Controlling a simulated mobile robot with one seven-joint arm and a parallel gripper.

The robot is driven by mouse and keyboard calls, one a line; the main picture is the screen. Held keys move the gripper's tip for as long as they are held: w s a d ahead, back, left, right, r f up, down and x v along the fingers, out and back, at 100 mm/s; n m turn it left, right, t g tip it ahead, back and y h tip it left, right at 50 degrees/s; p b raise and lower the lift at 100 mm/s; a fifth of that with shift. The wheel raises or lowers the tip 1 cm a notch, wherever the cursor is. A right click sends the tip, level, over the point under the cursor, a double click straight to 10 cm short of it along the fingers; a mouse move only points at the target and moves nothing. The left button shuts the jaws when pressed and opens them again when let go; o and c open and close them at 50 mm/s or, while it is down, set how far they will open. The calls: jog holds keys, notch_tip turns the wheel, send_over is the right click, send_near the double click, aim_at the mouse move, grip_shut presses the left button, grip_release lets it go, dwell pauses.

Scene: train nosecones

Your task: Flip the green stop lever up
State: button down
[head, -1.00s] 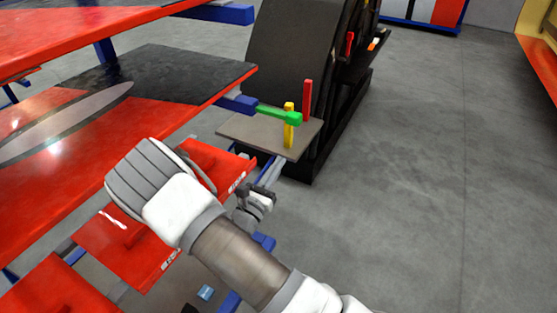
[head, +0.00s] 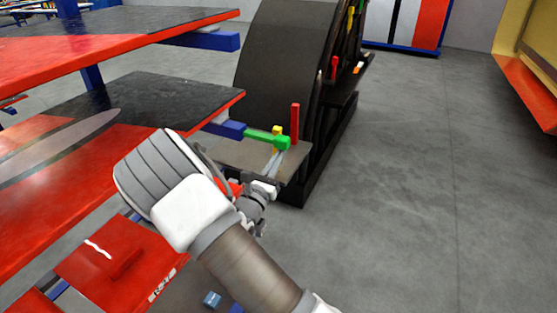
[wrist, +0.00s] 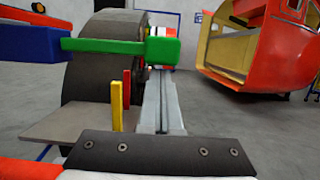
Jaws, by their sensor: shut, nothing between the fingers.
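The green stop lever (head: 266,138) sticks out sideways, roughly level, from a blue bar (head: 224,129) at the rack's corner. In the wrist view the green lever (wrist: 110,47) crosses the upper left, with its thick block end near the middle. My gripper (head: 280,156) is shut and empty, its fingers pointing up just below the lever's block end. In the wrist view my gripper's closed fingers (wrist: 161,76) reach forward under that end. I cannot tell whether they touch it.
A yellow post (wrist: 117,106) and a red post (head: 295,124) stand near the lever by a grey-brown board (head: 232,152). A large black curved machine (head: 285,50) stands behind. Red shelves (head: 40,215) lie left of my arm. Open floor (head: 430,180) spreads right.

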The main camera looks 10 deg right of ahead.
jog(key=shift+r, duration=0.1)
jog(key=shift+s+d+r+n+p, duration=0.1)
jog(key=shift+r+n+p, duration=0.35)
jog(key=shift+p, duration=0.4)
notch_tip(320, 180, up, 2)
jog(key=n+p, duration=0.1)
jog(key=p, duration=0.1)
jog(key=n+p, duration=0.1)
jog(key=p, duration=0.1)
jog(key=shift+s+d+r+n+t+y+p, duration=0.1)
jog(key=shift+d+r+n+t+y+p, duration=0.05)
jog(key=shift+r+n+t+y+p, duration=0.2)
notch_tip(320, 180, up, 11)
jog(key=n+y+p, duration=0.5)
jog(key=n+p, duration=1.1)
jog(key=p, duration=0.5)
send_over(281, 146)
jog(key=w+a, duration=0.4)
jog(key=a, duration=0.2)
jog(key=shift+w+a, duration=0.2)
jog(key=shift+a, duration=0.25)
jog(key=shift+p, duration=0.3)
